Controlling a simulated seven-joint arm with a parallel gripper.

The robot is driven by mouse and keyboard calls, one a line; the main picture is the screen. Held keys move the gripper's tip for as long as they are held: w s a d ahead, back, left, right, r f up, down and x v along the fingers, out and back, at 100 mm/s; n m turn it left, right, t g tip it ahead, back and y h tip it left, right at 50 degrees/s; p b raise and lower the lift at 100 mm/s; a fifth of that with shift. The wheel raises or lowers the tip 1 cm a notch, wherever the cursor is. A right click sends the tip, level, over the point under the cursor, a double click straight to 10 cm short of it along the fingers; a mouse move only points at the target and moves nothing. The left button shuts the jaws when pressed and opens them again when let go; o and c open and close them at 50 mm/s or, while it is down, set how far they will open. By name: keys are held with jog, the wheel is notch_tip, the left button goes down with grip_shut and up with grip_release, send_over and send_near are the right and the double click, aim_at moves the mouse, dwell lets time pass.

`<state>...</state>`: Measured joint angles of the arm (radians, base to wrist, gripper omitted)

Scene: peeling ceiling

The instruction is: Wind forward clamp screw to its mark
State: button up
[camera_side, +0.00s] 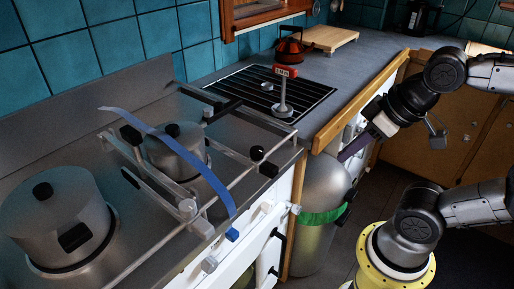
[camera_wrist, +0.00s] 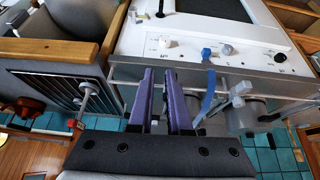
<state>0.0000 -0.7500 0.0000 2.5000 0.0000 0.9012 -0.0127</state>
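A metal rail frame with clamp bars (camera_side: 160,178) sits around a small lidded pot (camera_side: 178,150) on the stove. Dark and grey knobs show on it, including a black knob (camera_side: 257,153) at the right and a grey fitting (camera_side: 187,208) at the front. I cannot tell which is the forward clamp screw, and no mark is readable. A blue strap (camera_side: 215,185) crosses the pot and hangs over the front; it also shows in the wrist view (camera_wrist: 209,92). My gripper (camera_side: 343,156) is right of the stove, apart from it. Its purple fingers (camera_wrist: 160,72) are apart and empty.
A large pot (camera_side: 58,215) stands at left. A grey cylinder with a green band (camera_side: 320,190) stands below my gripper. A red-labelled post (camera_side: 284,92) stands on the dark grate (camera_side: 245,90); an orange kettle (camera_side: 290,48) and wooden board (camera_side: 320,38) are behind.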

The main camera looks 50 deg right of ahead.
jog(key=shift+o, duration=1.1)
jog(key=shift+s+n, duration=0.25)
jog(key=shift+n, duration=0.05)
jog(key=o, duration=0.6)
jog(key=r+n, duration=0.1)
jog(key=r, duration=0.1)
jog(key=w+r+n, duration=0.1)
jog(key=w+r+n+g, duration=0.1)
jog(key=r, duration=0.1)
jog(key=shift+w+a+r, duration=0.1)
jog(key=shift+w+r, duration=0.05)
jog(key=shift+r, duration=0.15)
jog(key=shift+c, duration=0.2)
jog(key=w+r+n+g, duration=0.2)
jog(key=w+r+n, duration=0.1)
jog(key=w+r, duration=0.25)
jog(key=n+g, duration=0.2)
jog(key=g, duration=0.1)
send_over(257, 149)
notch_tip(257, 149, down, 4)
notch_tip(257, 149, down, 13)
jog(key=shift+f, duration=0.15)
grip_shut()
